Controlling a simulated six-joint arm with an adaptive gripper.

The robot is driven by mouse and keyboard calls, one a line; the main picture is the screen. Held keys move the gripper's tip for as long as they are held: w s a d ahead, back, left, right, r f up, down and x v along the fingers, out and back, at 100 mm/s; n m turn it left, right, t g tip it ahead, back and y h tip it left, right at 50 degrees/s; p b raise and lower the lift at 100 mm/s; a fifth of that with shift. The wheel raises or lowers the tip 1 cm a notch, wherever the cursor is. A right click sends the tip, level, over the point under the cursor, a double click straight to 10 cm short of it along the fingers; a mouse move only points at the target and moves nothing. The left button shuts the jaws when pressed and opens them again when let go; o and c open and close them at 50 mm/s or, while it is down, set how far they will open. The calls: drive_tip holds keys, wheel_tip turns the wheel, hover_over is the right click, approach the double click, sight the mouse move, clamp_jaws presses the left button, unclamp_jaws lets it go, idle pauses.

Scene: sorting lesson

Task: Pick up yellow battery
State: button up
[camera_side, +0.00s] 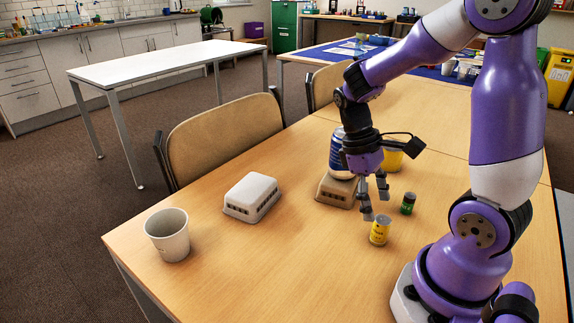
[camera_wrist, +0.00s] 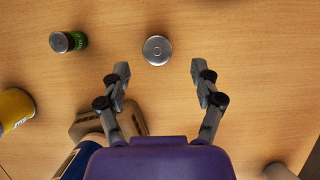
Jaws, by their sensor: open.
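The yellow battery (camera_side: 380,231) stands upright on the wooden table in the side view, just below my gripper (camera_side: 376,203). In the wrist view only its round silver top (camera_wrist: 157,50) shows. It lies a little beyond the fingertips, about midway across the gap between them. My gripper (camera_wrist: 158,72) points down, open and empty, with its fingers apart and not visibly touching the battery. A green battery (camera_side: 408,203) stands to the right of the yellow one in the side view. It is at the upper left in the wrist view (camera_wrist: 70,41).
A tan box (camera_side: 334,192) with a blue can (camera_side: 337,150) stands behind my gripper, near a yellow cup (camera_side: 394,158). A white box (camera_side: 252,196) and white cup (camera_side: 167,236) are further left. The table around the yellow battery's front and left is clear.

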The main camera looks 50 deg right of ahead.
sight(381, 217)
drive_tip(key=x, duration=0.7)
drive_tip(key=shift+d+f, duration=0.1)
clamp_jaws()
